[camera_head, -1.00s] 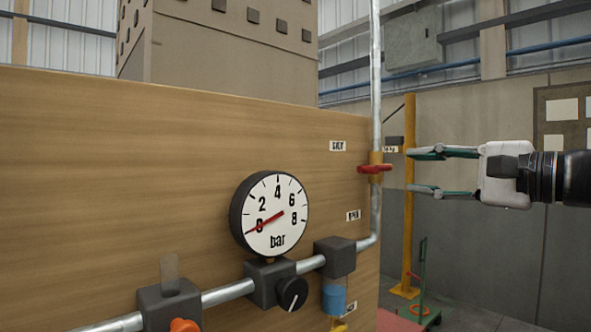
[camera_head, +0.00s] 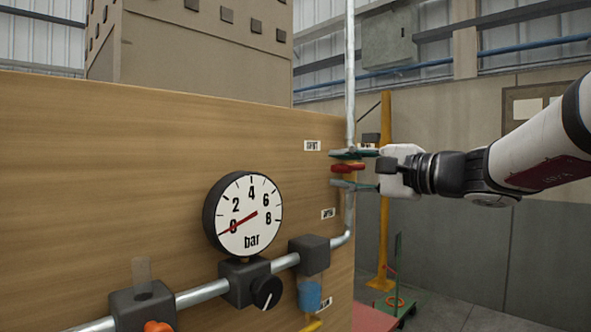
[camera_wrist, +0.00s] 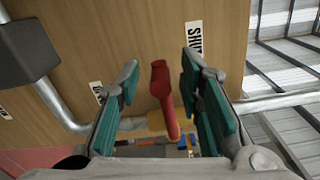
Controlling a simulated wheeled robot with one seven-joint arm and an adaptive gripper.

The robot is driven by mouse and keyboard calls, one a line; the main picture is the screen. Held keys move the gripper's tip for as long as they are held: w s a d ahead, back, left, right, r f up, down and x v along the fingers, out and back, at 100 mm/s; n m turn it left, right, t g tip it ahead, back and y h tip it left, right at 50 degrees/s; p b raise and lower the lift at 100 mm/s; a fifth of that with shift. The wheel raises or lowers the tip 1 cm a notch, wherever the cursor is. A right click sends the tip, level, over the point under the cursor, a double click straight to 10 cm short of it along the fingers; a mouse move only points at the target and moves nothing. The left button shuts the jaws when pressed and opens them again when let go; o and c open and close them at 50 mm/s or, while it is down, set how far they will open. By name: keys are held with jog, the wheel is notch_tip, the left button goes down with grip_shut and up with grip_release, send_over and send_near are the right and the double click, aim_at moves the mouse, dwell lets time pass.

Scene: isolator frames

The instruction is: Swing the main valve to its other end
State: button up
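The main valve's red lever (camera_head: 347,168) sits on the vertical pipe at the right end of the wooden panel, lying roughly level. It also shows in the wrist view (camera_wrist: 162,90), pointing up between the fingers. My gripper (camera_head: 352,169) is around the lever, one finger above it and one below. In the wrist view my gripper (camera_wrist: 160,95) is open, with a gap between the lever and each green finger pad. The brass valve body (camera_wrist: 157,121) is partly hidden behind the lever. A label reading "SHUT" (camera_wrist: 194,42) is beside one finger.
A pressure gauge (camera_head: 243,217) on the panel reads about 0 bar. Below it, a pipe carries a black knob (camera_head: 266,292), a dark block (camera_head: 309,255) and an orange knob (camera_head: 157,327). A yellow post (camera_head: 384,240) stands behind my gripper.

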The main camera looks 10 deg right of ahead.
grip_shut()
jog(key=shift+f, duration=0.2)
